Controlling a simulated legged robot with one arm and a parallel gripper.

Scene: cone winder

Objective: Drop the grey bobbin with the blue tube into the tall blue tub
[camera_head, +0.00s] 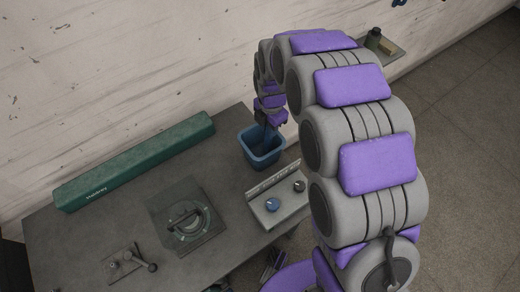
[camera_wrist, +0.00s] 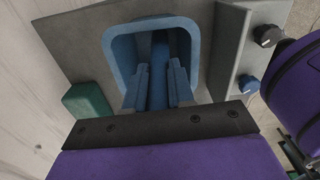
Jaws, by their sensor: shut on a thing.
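The tall blue tub (camera_head: 266,161) stands near the back right of the grey table. Its open mouth and rim (camera_wrist: 112,62) fill the upper middle of the wrist view. My gripper (camera_wrist: 157,68) points down over the tub's mouth, with its two fingers on either side of a blue tube (camera_wrist: 158,88). It is shut on that tube. The grey part of the bobbin cannot be made out. In the head view my gripper (camera_head: 269,124) is small and dark above the tub, and the bobbin cannot be told apart there. How deep the tube reaches cannot be told.
A panel with two knobs (camera_head: 283,208) stands just in front of the tub. A long green box (camera_head: 135,160) lies along the back, by the wall. A plate with a handle (camera_head: 185,220) and a small lever fixture (camera_head: 128,266) sit left. A shelf (camera_head: 388,48) hangs at the upper right.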

